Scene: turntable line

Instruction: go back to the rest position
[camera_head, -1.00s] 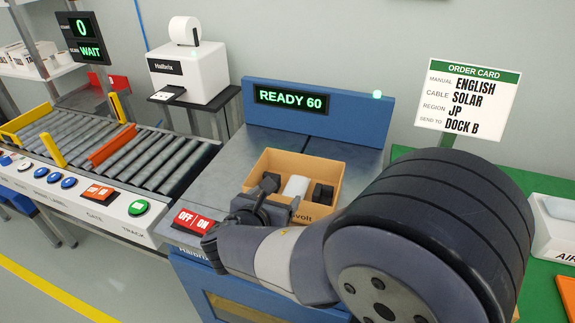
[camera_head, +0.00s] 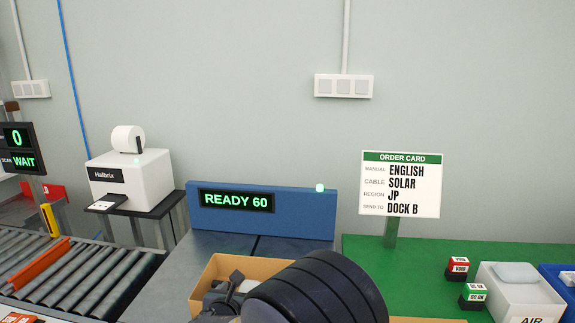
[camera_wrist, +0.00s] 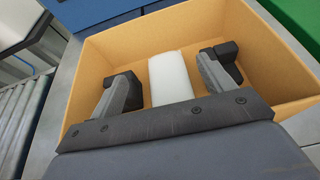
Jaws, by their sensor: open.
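My gripper (camera_wrist: 170,85) is open in the wrist view, its two dark fingers spread apart above an open cardboard box (camera_wrist: 98,58). A white block-like item (camera_wrist: 170,76) shows in the box between the fingers; I cannot tell whether they touch it. In the head view my gripper (camera_head: 222,292) is partly visible over the box (camera_head: 263,266), and my arm hides much of the box. The rest position itself is not marked in view.
A blue panel reading READY 60 (camera_head: 262,220) stands behind the box. A roller conveyor (camera_head: 90,280) and a label printer (camera_head: 130,175) are at left. The order card (camera_head: 400,184) stands at right on a green table (camera_head: 400,255) with a white bin (camera_head: 520,295) and small boxes (camera_head: 474,293).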

